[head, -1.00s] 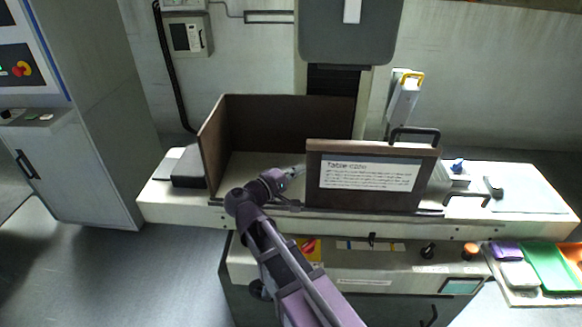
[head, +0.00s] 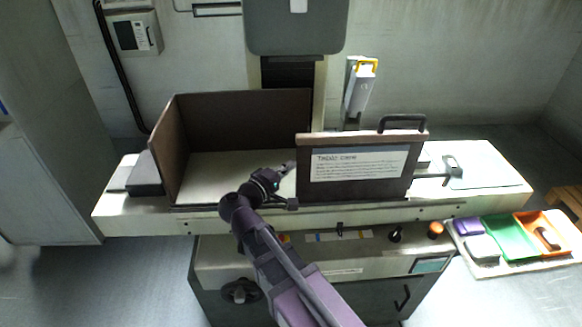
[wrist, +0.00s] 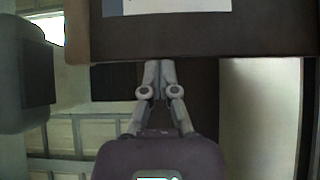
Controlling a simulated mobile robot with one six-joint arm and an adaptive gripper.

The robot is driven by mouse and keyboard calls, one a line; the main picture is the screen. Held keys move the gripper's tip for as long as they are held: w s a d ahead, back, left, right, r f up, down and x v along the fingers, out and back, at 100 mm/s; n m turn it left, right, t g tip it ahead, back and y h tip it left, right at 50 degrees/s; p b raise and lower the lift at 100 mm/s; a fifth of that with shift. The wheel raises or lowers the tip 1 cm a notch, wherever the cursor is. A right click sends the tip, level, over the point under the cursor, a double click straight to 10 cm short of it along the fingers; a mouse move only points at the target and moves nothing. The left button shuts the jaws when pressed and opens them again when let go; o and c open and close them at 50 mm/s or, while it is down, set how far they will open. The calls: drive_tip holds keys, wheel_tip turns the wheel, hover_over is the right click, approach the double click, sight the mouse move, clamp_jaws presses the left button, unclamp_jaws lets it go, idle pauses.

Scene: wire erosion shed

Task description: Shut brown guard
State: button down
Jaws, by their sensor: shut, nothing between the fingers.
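The brown guard (head: 350,190) is an upright panel with a white label (head: 360,163) and a black handle (head: 402,122) on its top edge. It stands at the front right of the brown-walled enclosure (head: 240,120), whose front is open to the left of the guard. My gripper (head: 288,168) is shut and empty at the guard's left edge. In the wrist view, the closed fingertips (wrist: 159,66) meet the edge of the brown panel (wrist: 200,38) and appear to touch it. The exact contact is hard to see.
The pale bench (head: 120,220) carries the enclosure, with a dark box (head: 146,178) at its left. To the right lie a black handle-shaped part (head: 449,166) and clear bench surface. Coloured trays (head: 510,238) stand at the lower right. A yellow-topped device (head: 360,88) stands behind the guard.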

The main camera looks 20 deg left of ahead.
drive_tip(key=shift+d, duration=0.25)
drive_tip(key=shift+a, duration=0.1)
drive_tip(key=w+a+v, duration=0.1)
drive_tip(key=a+v, duration=0.2)
drive_tip(key=v, duration=1)
drive_tip(key=shift+w, duration=0.1)
drive_tip(key=shift+d, duration=0.15)
idle(0.4)
